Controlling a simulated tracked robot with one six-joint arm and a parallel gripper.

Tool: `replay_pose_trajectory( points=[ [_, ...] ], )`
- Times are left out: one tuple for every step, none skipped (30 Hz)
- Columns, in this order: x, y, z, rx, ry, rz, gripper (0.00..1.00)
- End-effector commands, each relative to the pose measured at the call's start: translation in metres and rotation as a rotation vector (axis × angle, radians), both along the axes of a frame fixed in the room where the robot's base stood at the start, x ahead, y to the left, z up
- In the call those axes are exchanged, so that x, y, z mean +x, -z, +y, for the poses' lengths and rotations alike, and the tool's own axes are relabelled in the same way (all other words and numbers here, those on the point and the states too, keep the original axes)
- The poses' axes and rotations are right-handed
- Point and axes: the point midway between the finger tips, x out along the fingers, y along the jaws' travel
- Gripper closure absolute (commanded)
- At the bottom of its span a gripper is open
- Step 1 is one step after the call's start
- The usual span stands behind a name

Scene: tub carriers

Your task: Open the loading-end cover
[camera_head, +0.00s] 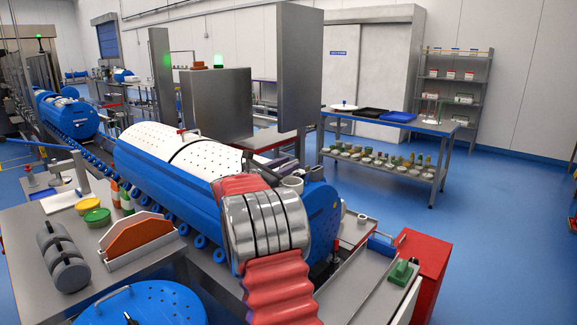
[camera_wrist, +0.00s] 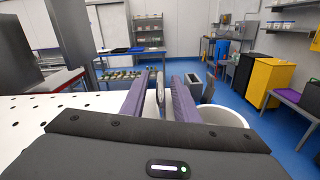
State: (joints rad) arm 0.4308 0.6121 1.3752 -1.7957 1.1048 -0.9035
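A blue drum-shaped tub carrier (camera_head: 150,175) lies lengthwise, with white perforated covers (camera_head: 205,157) on its top. They look shut. A handle with a red end (camera_head: 182,131) stands on the far cover section. The near section is partly hidden by my arm. In the wrist view the perforated white cover (camera_wrist: 30,112) fills the lower left. My gripper (camera_wrist: 162,76) is over the near end of the carrier, its two purple-lined fingers apart. A pale upright piece (camera_wrist: 160,90) shows between them; I cannot tell whether they touch it. A white cup-like part (camera_wrist: 224,116) is right of the fingers.
A grey cabinet with a raised panel (camera_head: 299,65) stands behind the carrier. A bench (camera_head: 75,225) with colored tubs is at left. A red box (camera_head: 421,275) is at right. Blue floor (camera_head: 490,220) lies open farther right.

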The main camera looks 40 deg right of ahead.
Motion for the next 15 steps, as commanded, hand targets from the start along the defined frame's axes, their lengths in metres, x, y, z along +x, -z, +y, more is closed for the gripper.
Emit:
replay_pose_trajectory(
  points=[
    [0.0001, 0.0004, -0.0028, 0.000, 0.000, 0.000, 0.72],
    [0.0002, 0.0004, -0.0038, 0.000, 0.000, 0.000, 0.72],
    [0.0003, 0.0004, -0.0047, 0.001, 0.000, 0.001, 0.72],
    [0.0004, 0.0004, -0.0050, 0.001, 0.000, 0.001, 0.72],
    [0.0004, 0.0004, -0.0051, 0.001, 0.000, 0.001, 0.72],
    [0.0005, 0.0004, -0.0051, 0.001, -0.001, 0.001, 0.72],
    [0.0005, 0.0004, -0.0050, 0.001, -0.001, 0.001, 0.72],
    [0.0006, 0.0004, -0.0049, 0.001, -0.001, 0.001, 0.72],
    [0.0006, 0.0004, -0.0048, 0.001, -0.001, 0.001, 0.72],
    [0.0006, 0.0004, -0.0047, 0.001, -0.001, 0.001, 0.72],
    [0.0006, 0.0004, -0.0047, 0.001, -0.001, 0.001, 0.73],
    [0.0006, 0.0003, -0.0046, 0.001, -0.001, 0.001, 0.76],
    [0.0006, 0.0004, -0.0045, 0.001, -0.001, 0.001, 0.78],
    [0.0006, 0.0004, -0.0045, 0.001, -0.001, 0.001, 0.80],
    [0.0006, 0.0003, -0.0044, 0.001, -0.001, 0.001, 0.83]
  ],
)
